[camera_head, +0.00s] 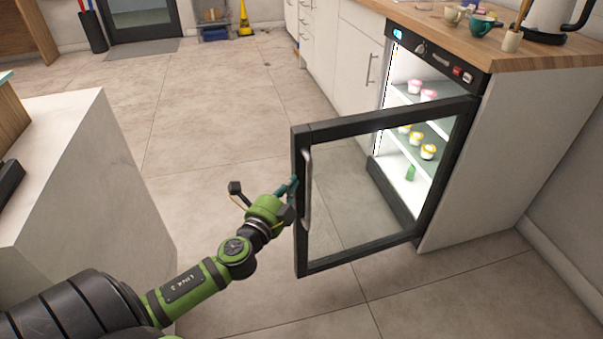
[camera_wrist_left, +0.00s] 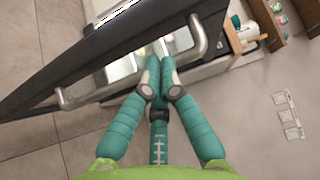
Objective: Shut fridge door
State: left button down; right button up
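The fridge (camera_head: 482,84) is built in under the wooden counter at the right. Its glass door (camera_head: 385,131), with a black frame, stands wide open into the room. The door handle (camera_head: 307,190) is a vertical grey bar near the door's free edge. My left gripper (camera_head: 291,188) is right at this handle. In the left wrist view the handle (camera_wrist_left: 85,98) runs behind my teal fingers (camera_wrist_left: 158,78), whose tips are drawn close together. Whether they grip the bar is hidden. My right gripper is not seen.
Yogurt-like cups (camera_head: 428,152) stand on the lit fridge shelves. Mugs (camera_head: 478,24) and a kettle (camera_head: 548,18) stand on the counter (camera_head: 420,22). A white island (camera_head: 75,170) is at left. The tiled floor (camera_head: 215,110) between is clear.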

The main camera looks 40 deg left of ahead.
aim_at(298, 175)
pick_arm(q)
jog(key=shift+w+a, duration=0.15)
jog(key=shift+w, duration=0.95)
jog(key=shift+w+a, duration=0.15)
jog(key=shift+w, duration=0.9)
